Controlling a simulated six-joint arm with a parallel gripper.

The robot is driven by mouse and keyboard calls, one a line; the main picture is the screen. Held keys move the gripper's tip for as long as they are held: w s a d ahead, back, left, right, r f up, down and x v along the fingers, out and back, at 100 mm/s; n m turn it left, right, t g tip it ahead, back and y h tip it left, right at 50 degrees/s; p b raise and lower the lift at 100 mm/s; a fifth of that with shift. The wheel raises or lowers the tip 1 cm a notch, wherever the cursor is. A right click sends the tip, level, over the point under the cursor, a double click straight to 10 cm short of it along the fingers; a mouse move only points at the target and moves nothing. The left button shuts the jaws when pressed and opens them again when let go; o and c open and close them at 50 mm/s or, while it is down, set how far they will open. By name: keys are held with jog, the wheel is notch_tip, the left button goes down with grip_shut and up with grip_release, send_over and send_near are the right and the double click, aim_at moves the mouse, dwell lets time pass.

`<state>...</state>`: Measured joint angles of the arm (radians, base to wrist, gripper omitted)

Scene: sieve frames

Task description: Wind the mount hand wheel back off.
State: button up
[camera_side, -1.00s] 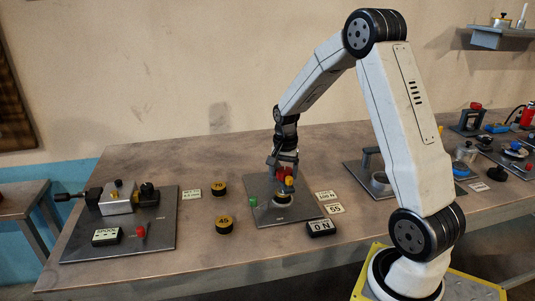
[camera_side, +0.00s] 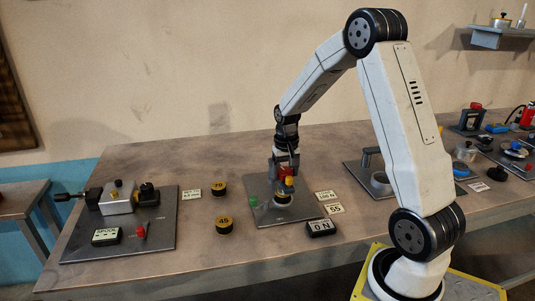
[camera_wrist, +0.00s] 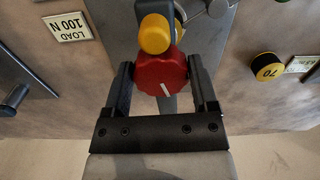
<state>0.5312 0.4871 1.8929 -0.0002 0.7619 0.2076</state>
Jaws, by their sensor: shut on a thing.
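The red hand wheel (camera_wrist: 162,78) has a white line on its face and sits between my two fingers in the wrist view. In the side view the wheel (camera_side: 289,171) shows at the upright fixture on a grey plate (camera_side: 262,217). My gripper (camera_wrist: 161,68) is shut on the wheel from both sides; in the side view my gripper (camera_side: 285,162) reaches down over the fixture. A yellow-orange knob (camera_wrist: 155,35) stands right beside the wheel and covers part of its edge. The wheel's shaft is mostly hidden.
A green knob (camera_side: 252,202) is on the same plate. A "0 N" display (camera_side: 320,228) and a "LOAD 100 N" card (camera_wrist: 68,27) lie beside it. Black-and-yellow weights marked 70 (camera_side: 220,188) and 45 (camera_side: 224,227) stand left, with a spool fixture (camera_side: 118,199) beyond them.

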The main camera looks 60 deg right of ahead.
aim_at(286, 171)
jog(key=n, duration=0.3)
jog(key=shift+d+n, duration=0.1)
jog(key=shift+n, duration=0.3)
jog(key=n, duration=0.4)
jog(key=shift+d, duration=0.1)
jog(key=o, duration=1.1)
jog(key=shift+o, duration=0.2)
jog(key=shift+r, duration=0.15)
jog(key=shift+r, duration=3.8)
